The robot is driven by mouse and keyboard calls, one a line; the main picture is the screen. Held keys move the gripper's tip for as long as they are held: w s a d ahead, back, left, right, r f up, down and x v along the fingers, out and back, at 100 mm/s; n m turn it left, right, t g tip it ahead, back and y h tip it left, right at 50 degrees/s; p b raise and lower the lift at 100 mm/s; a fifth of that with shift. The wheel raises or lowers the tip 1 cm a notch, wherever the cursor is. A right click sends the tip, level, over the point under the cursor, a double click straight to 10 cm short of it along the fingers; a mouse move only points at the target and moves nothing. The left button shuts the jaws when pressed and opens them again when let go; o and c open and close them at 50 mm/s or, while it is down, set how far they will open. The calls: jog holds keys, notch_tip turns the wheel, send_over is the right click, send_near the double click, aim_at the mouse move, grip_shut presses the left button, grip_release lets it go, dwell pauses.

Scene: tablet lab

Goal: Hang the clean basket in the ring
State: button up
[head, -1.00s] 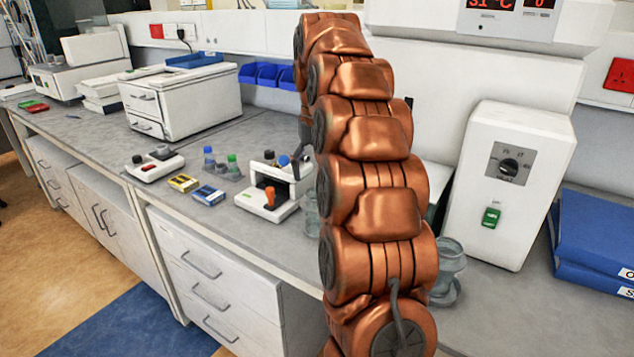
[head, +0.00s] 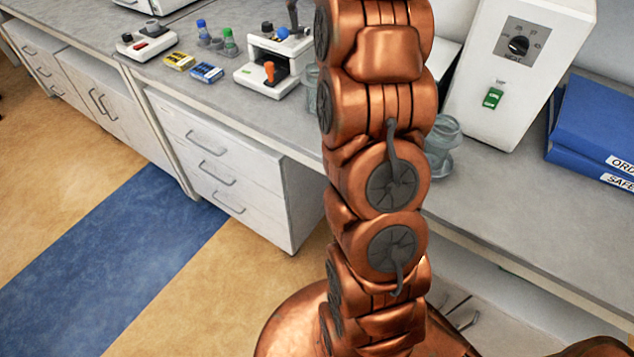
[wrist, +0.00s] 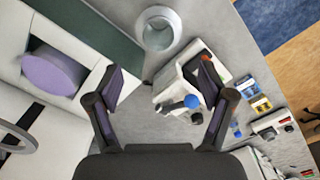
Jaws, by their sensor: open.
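My gripper (wrist: 160,88) is open and empty in the wrist view, its two dark fingers apart above the grey bench. Between and beyond the fingers stands a white device with a blue knob and an orange handle (wrist: 190,72); it also shows in the head view (head: 262,70), left of my arm. I cannot make out a clean basket in any view. A grey curved band (wrist: 14,140) at the left edge of the wrist view may be a ring, but I cannot tell. My arm hides part of the bench in the head view.
Clear glass vessels (head: 440,140) stand beside my arm; one shows in the wrist view (wrist: 158,30). A white heater box (head: 510,70) and blue binders (head: 600,130) are at the right. The front floor is clear.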

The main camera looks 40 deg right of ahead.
jog(key=s+a+f+n, duration=0.2)
jog(key=s+a, duration=0.4)
jog(key=a, duration=0.2)
jog(key=s+a+f+n, duration=0.1)
jog(key=s+a+f, duration=0.2)
jog(key=s+a, duration=0.35)
jog(key=s+a+f+n+g, duration=0.1)
jog(key=s+a+f, duration=0.4)
jog(key=s, duration=0.5)
jog(key=s+a+f+n, duration=0.1)
jog(key=s+a+f, duration=0.3)
jog(key=s, duration=0.5)
notch_tip(320, 180, down, 3)
jog(key=shift+s+a+r+g, duration=0.1)
jog(key=shift+s+a+g, duration=0.25)
jog(key=shift+a+g, duration=0.05)
jog(key=shift+r, duration=0.1)
